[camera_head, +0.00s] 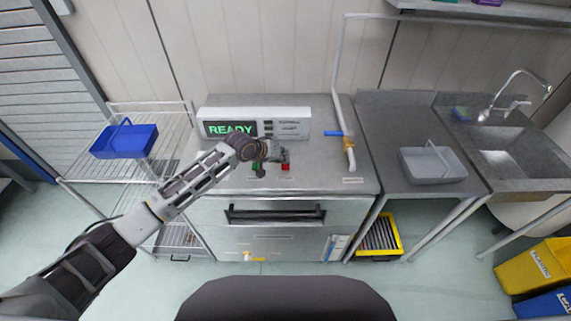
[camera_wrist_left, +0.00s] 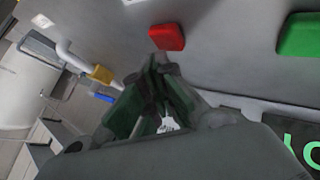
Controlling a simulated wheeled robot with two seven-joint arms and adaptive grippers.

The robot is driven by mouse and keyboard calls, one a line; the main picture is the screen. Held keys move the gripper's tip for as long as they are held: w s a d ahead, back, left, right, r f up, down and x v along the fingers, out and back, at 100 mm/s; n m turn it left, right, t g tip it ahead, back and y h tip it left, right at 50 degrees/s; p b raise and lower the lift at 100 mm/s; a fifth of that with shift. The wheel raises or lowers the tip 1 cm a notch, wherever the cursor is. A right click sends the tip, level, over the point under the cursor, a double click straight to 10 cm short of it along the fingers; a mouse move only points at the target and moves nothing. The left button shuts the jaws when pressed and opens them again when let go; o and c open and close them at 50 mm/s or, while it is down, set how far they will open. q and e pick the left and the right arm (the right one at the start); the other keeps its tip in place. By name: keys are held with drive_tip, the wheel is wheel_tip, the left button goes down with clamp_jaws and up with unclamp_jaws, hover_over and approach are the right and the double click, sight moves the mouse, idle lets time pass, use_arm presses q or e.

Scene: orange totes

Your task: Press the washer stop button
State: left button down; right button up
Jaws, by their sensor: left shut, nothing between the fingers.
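The washer (camera_head: 270,212) is a steel unit with a white display panel (camera_head: 290,128) reading READY in green. A red button (camera_head: 285,167) and a green button (camera_head: 258,171) are on its top. In the left wrist view the red button (camera_wrist_left: 166,37) is just past the fingertips, and the green button (camera_wrist_left: 299,34) is at the right. My left gripper (camera_head: 283,154) is shut and empty, over the washer top close to the red button; its fingers also show in the left wrist view (camera_wrist_left: 158,70). I cannot tell whether they touch the button. My right gripper is not in view.
A wire rack with a blue basket (camera_head: 124,140) stands at the left. A pipe with a blue-handled valve (camera_head: 337,134) rises at the washer's right. A counter with a grey basket (camera_head: 432,164) and a sink (camera_head: 511,150) are further right.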

use_arm(q)
drive_tip(key=shift+r, duration=0.3)
wheel_tip(320, 180, up, 2)
drive_tip(key=p, duration=0.3)
drive_tip(key=shift+r, duration=1.4)
drive_tip(key=shift+s+f, duration=0.1)
